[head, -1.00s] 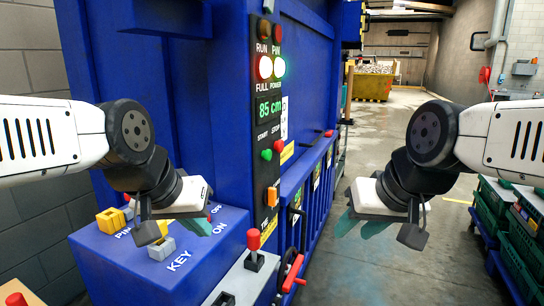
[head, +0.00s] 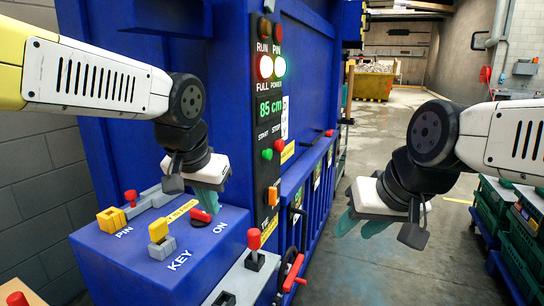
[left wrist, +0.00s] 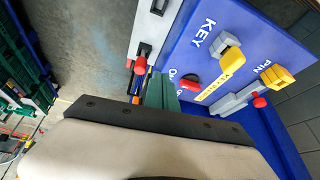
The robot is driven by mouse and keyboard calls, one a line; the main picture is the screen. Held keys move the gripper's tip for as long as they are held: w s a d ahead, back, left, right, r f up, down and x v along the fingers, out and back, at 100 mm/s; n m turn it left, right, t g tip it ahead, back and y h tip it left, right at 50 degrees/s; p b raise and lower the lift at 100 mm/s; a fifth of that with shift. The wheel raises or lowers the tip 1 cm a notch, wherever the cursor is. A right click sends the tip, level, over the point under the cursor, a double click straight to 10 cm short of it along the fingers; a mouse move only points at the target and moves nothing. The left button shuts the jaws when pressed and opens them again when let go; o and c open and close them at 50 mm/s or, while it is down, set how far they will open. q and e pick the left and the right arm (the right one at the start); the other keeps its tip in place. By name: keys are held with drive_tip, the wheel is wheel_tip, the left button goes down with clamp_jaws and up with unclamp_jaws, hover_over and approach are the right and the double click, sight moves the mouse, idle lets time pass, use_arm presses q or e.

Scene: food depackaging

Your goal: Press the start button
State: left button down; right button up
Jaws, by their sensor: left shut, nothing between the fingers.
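The green start button (head: 267,154) sits under the word START on the black control strip (head: 265,190) of the blue machine. The red stop button (head: 279,146) is beside it, up and to the right. My left gripper (head: 207,202) is shut and empty, left of and below the start button and apart from it. Its teal fingers point down near the red knob on the blue box; whether they touch it I cannot tell. The teal fingers also show in the left wrist view (left wrist: 162,90). My right gripper (head: 361,226) hangs over the floor, its fingers apart.
The blue box (head: 110,260) carries the red ON knob (head: 201,217), a yellow key switch (head: 159,231) and a yellow PIN block (head: 111,220). A red-topped lever (head: 254,240) stands between box and machine. Green crates (head: 512,240) stand at the right.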

use_arm(q)
drive_tip(key=w+d+m+y, duration=0.3)
drive_tip(key=w+d, duration=0.1)
drive_tip(key=w, duration=0.5)
drive_tip(key=m+t+y, duration=0.4)
drive_tip(key=t, duration=0.1)
approach(267, 154)
drive_tip(key=w+d+f, duration=0.3)
drive_tip(key=d+f, duration=0.2)
drive_tip(key=d, duration=0.3)
drive_tip(key=shift+s+d+f, duration=0.1)
drive_tip(key=shift+s+d, duration=0.05)
drive_tip(key=w+a, duration=0.3)
drive_tip(key=a, duration=0.5)
drive_tip(key=shift+w, duration=0.15)
drive_tip(key=shift+a, duration=0.15)
idle(0.4)
drive_tip(key=shift+w+a, duration=0.2)
drive_tip(key=shift+a, duration=0.15)
